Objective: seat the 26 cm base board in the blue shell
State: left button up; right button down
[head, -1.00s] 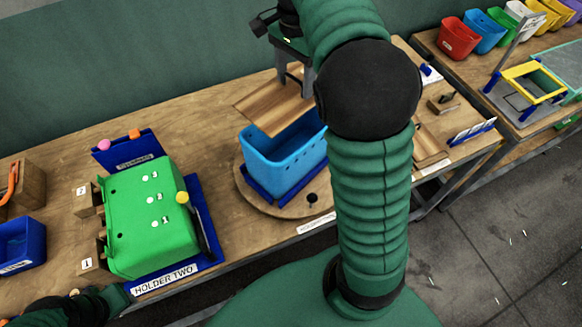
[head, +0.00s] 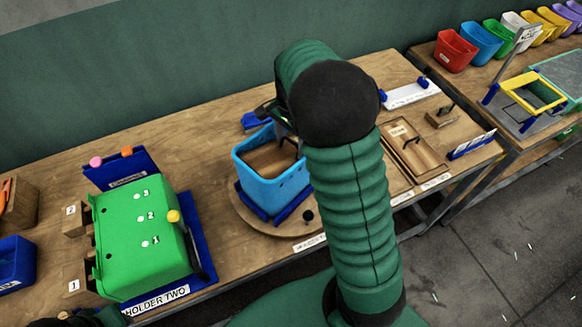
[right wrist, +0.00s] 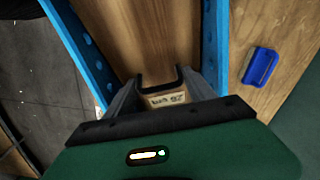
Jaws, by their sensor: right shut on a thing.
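The blue shell (head: 275,190) stands open-topped on a round wooden turntable. The wooden base board (head: 268,160) is inside its opening, below the rim. In the right wrist view the board (right wrist: 150,35) lies between the shell's two blue walls (right wrist: 82,52), and its label reads upside down, apparently 26 cm. My right gripper (right wrist: 158,88) is shut on the board's black handle (right wrist: 158,76). In the head view my arm hides most of that gripper. Whether the board rests on the shell's bottom cannot be told. My left gripper is not visible; only a bit of arm shows at the lower left.
A green shell (head: 140,240) sits on the blue holder marked HOLDER TWO, left of the turntable (head: 240,220). A small blue block (head: 252,122) lies behind the blue shell. Another wooden board (head: 412,152) lies at the right. Coloured bins (head: 456,48) line the far table.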

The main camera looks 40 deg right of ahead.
aim_at(288, 154)
jog(key=f, duration=0.2)
jog(key=a+f, duration=0.1)
jog(key=f, duration=0.3)
jog(key=shift+a+f, duration=0.25)
jog(key=shift+f, duration=0.1)
jog(key=f, duration=0.5)
jog(key=shift+d, duration=0.25)
jog(key=shift+c, duration=1.6)
grip_release()
notch_tip(288, 154, up, 12)
jog(key=shift+r, duration=0.1)
jog(key=shift+d, duration=0.1)
